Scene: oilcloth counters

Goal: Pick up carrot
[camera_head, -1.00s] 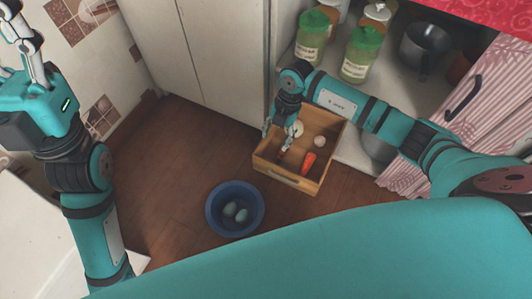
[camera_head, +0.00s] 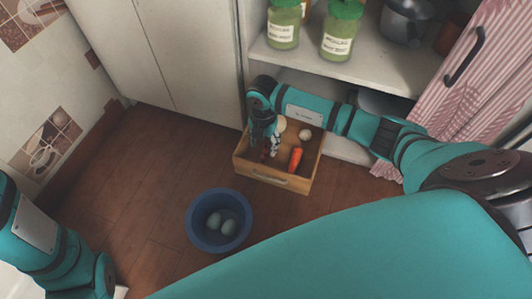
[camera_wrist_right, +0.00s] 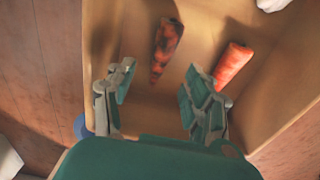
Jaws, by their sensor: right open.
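A bright orange carrot (camera_head: 296,158) lies in the wooden drawer-like box (camera_head: 308,187). It also shows in the right wrist view (camera_wrist_right: 233,62), just outside the right-hand finger. A second, darker carrot with blackened patches (camera_wrist_right: 166,45) lies in the same box. My right gripper (camera_head: 268,147) is inside the box area, left of the orange carrot. In the right wrist view my right gripper (camera_wrist_right: 160,82) is open, with the dark carrot's narrow tip between or just beyond its fingertips. No contact is clear. My left gripper is out of view.
White round items (camera_head: 305,134) lie at the box's back. A shelf (camera_head: 350,76) with green-lidded jars (camera_head: 337,32) is behind. The wooden floor at left is clear.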

